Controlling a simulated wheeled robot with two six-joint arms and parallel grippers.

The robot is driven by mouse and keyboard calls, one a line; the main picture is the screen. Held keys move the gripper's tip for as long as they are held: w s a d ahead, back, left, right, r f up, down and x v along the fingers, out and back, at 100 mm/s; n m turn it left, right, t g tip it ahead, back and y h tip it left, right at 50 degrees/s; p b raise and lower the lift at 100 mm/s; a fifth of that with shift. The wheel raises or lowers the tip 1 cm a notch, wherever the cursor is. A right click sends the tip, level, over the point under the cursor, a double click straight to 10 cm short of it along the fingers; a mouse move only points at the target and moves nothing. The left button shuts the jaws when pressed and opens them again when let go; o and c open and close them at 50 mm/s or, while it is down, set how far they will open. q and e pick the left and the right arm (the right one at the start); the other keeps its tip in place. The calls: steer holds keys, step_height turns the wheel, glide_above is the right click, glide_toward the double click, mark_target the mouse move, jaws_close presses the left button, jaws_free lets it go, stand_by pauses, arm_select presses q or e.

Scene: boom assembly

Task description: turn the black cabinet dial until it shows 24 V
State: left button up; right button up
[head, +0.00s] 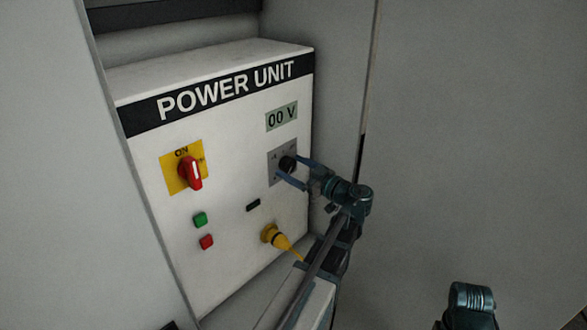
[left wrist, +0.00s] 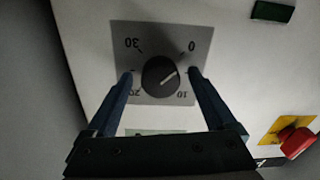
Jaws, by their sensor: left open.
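The black dial (head: 288,163) sits on a grey plate on the white power unit's front. In the left wrist view the dial (left wrist: 160,77) has a white line pointing right and slightly up, and the upside-down plate (left wrist: 150,35) shows 0, 10, 20 and 30. The display (head: 282,117) above the dial reads 00 V. My left gripper (head: 287,172) is open at the dial. In the left wrist view its fingertips (left wrist: 160,74) stand on either side of the dial, with small gaps. My right gripper is not seen.
The power unit (head: 225,235) stands in a recess between grey walls. It also carries a red switch (head: 192,171) on a yellow plate, a green button (head: 200,219), a red button (head: 206,242) and a yellow plug (head: 277,238) below the dial, close to my left arm.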

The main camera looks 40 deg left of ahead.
arm_select(q)
steer(key=shift+c, duration=0.3)
steer(key=c, duration=1.3)
steer(key=shift+m, duration=0.3)
